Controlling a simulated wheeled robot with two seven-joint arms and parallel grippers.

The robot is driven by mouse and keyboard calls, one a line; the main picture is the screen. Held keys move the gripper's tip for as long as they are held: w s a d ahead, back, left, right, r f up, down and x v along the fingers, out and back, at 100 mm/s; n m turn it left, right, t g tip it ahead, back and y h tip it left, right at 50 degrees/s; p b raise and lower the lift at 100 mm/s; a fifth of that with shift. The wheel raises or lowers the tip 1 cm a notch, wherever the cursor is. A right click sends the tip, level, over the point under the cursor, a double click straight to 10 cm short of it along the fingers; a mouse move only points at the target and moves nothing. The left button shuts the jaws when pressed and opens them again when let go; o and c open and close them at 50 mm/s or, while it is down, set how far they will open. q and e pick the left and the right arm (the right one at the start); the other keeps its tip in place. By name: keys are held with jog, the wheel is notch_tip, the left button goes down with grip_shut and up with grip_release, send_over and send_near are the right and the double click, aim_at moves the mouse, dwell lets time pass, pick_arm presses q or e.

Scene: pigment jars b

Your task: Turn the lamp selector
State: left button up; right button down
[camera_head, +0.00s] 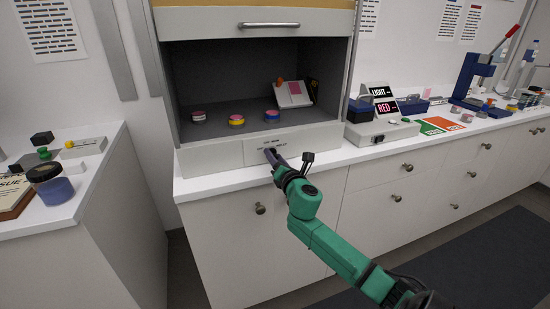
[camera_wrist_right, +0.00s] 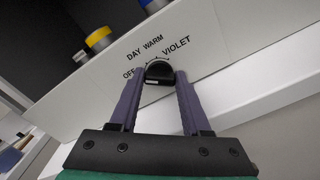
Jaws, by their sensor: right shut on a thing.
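The lamp selector (camera_wrist_right: 159,70) is a dark round knob on the pale front panel (camera_head: 210,158) below the open cabinet. In the right wrist view, the labels OFF, DAY, WARM and VIOLET stand in an arc around it. My right gripper (camera_head: 273,157) reaches the panel from the front; in the right wrist view its two purple fingers (camera_wrist_right: 158,80) are closed on both sides of the knob. In the head view the fingers largely hide the knob. I cannot tell which label it points to. My left gripper is not in view.
Inside the cabinet stand several small jars, such as a yellow-banded one (camera_head: 236,120), and a tilted white holder (camera_head: 294,94). A grey box (camera_head: 382,131) and signs reading LIGHT and RED (camera_head: 386,107) stand to the right. A side counter (camera_head: 82,180) with a blue jar (camera_head: 52,188) is on the left.

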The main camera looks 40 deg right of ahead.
jog(key=m, duration=0.6)
jog(key=shift+f+p, duration=0.1)
jog(key=shift+p, duration=0.25)
jog(key=shift+m, duration=0.3)
jog(key=shift+c, duration=1.8)
grip_release()
